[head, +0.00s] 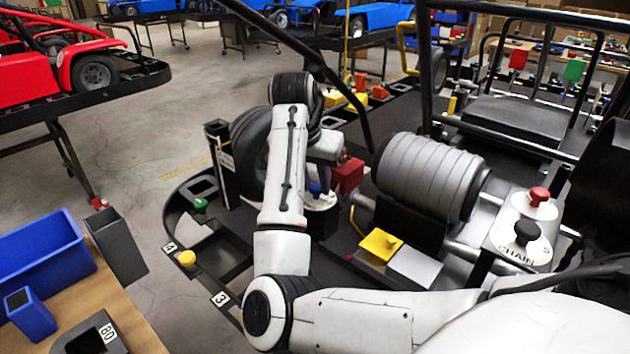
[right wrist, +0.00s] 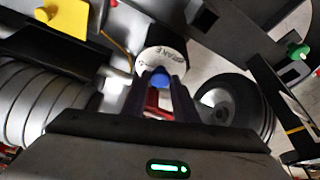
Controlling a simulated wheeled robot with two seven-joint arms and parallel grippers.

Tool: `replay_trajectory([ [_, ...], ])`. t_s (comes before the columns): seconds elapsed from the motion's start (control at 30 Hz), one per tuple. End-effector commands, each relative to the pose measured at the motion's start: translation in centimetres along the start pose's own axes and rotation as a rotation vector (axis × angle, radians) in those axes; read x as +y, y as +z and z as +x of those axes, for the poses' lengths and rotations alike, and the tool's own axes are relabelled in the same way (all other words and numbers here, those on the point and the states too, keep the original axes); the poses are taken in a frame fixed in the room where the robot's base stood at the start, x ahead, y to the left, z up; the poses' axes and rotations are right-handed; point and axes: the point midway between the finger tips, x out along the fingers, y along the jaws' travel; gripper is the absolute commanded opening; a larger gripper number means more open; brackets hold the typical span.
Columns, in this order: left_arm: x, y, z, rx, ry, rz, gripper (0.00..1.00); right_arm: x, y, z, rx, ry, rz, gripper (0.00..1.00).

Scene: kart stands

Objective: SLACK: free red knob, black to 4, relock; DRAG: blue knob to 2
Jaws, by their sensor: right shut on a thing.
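The blue knob (head: 315,188) stands on a round white lettered plate (head: 320,203) beside the wheel; it also shows in the right wrist view (right wrist: 160,78). My right gripper (right wrist: 163,74) has its two dark fingers closed about the blue knob, pointing at the plate. In the head view my own arm hides much of this grip. The red knob (head: 539,196) and the black knob (head: 527,232) stand on the white plate marked CHAIN (head: 517,251) at the right, apart from the gripper. The number the black knob points to is too small to read. My left gripper is not in view.
A ribbed grey roller (head: 425,178) lies between the gripper and the CHAIN plate. A black wheel (head: 250,142) and a red block (head: 348,175) are close to the gripper. Blue bins (head: 40,258) stand at lower left.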

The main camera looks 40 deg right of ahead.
Motion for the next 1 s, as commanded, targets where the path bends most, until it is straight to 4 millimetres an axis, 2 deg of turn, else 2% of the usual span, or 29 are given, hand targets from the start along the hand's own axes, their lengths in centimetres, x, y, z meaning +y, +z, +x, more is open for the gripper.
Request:
replay_trajectory([
  [0.37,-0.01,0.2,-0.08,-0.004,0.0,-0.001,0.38,0.2,-0.12,-0.06,0.003,-0.048,-0.113,0.04],
  [1.0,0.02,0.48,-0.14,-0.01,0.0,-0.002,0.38,0.74,-0.39,0.0,0.004,-0.271,-0.65,0.04],
])
